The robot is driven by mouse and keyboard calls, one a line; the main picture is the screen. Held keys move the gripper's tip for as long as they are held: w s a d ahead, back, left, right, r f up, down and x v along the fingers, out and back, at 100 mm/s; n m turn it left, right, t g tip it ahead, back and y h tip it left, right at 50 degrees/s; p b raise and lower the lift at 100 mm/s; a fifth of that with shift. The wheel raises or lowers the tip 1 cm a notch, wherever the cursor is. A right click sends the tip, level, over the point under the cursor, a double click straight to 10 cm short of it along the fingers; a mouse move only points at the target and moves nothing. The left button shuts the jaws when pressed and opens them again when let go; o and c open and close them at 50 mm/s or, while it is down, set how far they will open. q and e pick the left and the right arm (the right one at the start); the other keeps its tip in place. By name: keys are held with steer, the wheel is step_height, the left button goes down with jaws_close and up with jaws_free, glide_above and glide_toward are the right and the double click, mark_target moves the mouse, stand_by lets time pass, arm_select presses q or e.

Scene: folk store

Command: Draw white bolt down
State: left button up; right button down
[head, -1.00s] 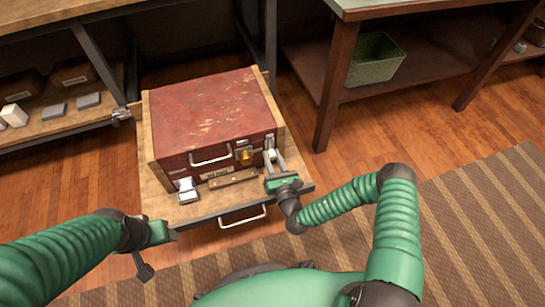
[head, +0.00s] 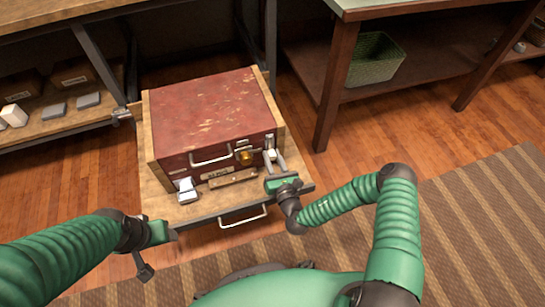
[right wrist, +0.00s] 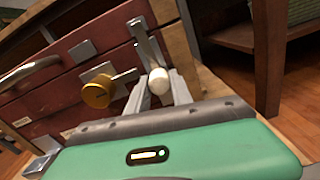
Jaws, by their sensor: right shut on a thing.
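The white bolt knob (right wrist: 158,81) sits at the lower end of a grey metal bar (right wrist: 146,42) on the front of a red box (head: 210,108). In the head view the white knob (head: 271,154) shows at the box's right front. My right gripper (head: 276,165) is shut on the white bolt; in the right wrist view its fingers (right wrist: 158,92) flank the knob. A brass knob (right wrist: 97,93) is just left of it. My left gripper (head: 160,237) is at the lower left, away from the box; whether it is open I cannot tell.
The box stands on a wooden pull-out shelf (head: 165,206) with a metal handle (head: 243,216). A white and grey block (head: 186,190) and a wooden strip (head: 233,178) lie at the box's front. A table with a green basket (head: 375,58) stands at the right.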

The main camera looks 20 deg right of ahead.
steer(key=shift+s+f, duration=0.1)
steer(key=shift+f, duration=1.8)
steer(key=c, duration=1.1)
jaws_free()
steer(key=shift+f, duration=0.1)
steer(key=shift+r, duration=0.2)
steer(key=s+p, duration=0.3)
steer(key=s, duration=0.5)
steer(key=s+p, duration=0.4)
steer(key=s, duration=0.4)
steer(key=shift+s+d+f, duration=0.15)
steer(key=shift+s, duration=0.25)
